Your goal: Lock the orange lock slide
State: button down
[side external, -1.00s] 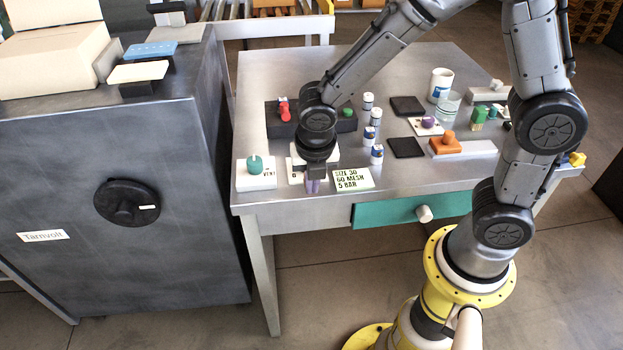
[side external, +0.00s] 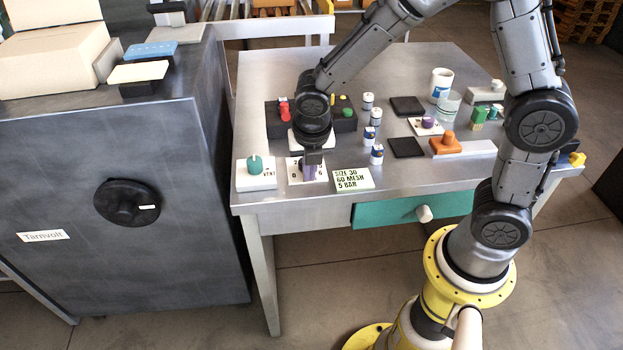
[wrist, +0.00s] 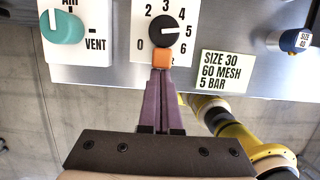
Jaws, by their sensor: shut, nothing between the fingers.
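A small orange block (wrist: 162,57), which looks like the lock slide, sits at the lower edge of a black dial knob (wrist: 164,31) on a white numbered plate (wrist: 143,47). My gripper (wrist: 161,71) is shut and empty. Its purple fingertips are right at the near side of the orange block; I cannot tell whether they touch. In the side external view my gripper (side external: 309,177) points down over the numbered plate (side external: 293,165) and hides the orange block. A larger orange piece with a knob (side external: 445,144) sits on a pale rail at the right.
A teal knob (wrist: 63,28) on a white plate stands left of the dial. A label card (wrist: 223,70) lies to its right, and small blue-and-white bottles (side external: 376,154) stand beyond. The table's front edge (side external: 300,207) is close to my fingers.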

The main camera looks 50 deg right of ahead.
jog(key=shift+s+a, duration=0.25)
jog(key=s+a+r, duration=0.4)
jog(key=r, duration=0.5)
jog(key=shift+r, duration=0.35)
